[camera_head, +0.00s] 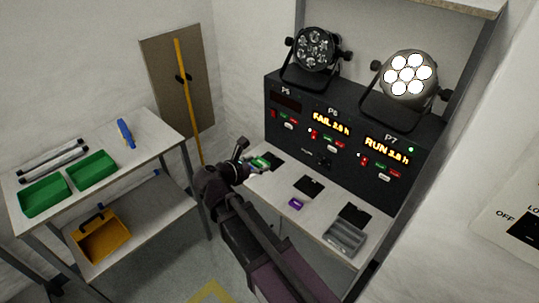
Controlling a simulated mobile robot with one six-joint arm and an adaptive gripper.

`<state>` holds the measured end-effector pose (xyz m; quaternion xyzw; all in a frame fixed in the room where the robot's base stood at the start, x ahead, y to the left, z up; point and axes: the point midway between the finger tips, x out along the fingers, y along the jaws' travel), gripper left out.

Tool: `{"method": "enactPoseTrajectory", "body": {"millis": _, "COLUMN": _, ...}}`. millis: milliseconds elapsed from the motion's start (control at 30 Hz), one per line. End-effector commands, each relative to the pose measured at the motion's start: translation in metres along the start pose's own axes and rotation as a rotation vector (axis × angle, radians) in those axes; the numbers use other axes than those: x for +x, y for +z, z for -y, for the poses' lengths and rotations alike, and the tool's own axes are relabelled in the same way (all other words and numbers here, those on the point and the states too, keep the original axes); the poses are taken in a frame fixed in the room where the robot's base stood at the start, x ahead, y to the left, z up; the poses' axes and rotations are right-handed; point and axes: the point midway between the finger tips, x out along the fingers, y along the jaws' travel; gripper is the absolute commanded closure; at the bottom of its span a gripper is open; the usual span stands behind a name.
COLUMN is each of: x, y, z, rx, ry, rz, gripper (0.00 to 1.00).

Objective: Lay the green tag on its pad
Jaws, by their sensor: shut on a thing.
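The green tag (263,161) is at the tips of my gripper (251,163), low over the left end of the bench below the P5 panel. My gripper is shut on it. A black pad (276,158) lies right beside the tag, on its right side. I cannot tell whether the tag touches the pad or the bench. My gripper and arm hide part of the bench's left end.
Two more black pads (308,187) and (354,214) lie along the bench (281,181). A purple tag (296,203) lies before the middle pad. A grey tray (345,237) stands at the right end. The control panel (291,138) rises behind, bearing two lamps.

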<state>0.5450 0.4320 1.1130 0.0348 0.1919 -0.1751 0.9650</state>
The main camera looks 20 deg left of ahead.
Motion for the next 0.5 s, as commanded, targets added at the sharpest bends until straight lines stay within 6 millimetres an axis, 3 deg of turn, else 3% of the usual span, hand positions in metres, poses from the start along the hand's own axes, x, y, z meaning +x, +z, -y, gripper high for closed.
{"method": "enactPoseTrajectory", "body": {"millis": 33, "x": -0.007, "y": 0.017, "z": 0.0, "rx": 0.0, "ry": 0.0, "rz": 0.0, "gripper": 0.59}}
{"method": "enactPoseTrajectory", "body": {"millis": 200, "x": -0.018, "y": 0.043, "z": 0.0, "rx": 0.0, "ry": 0.0, "rz": 0.0, "gripper": 0.59}}
{"method": "enactPoseTrajectory", "body": {"millis": 500, "x": -0.031, "y": 0.074, "z": 0.0, "rx": 0.0, "ry": 0.0, "rz": 0.0, "gripper": 0.59}}
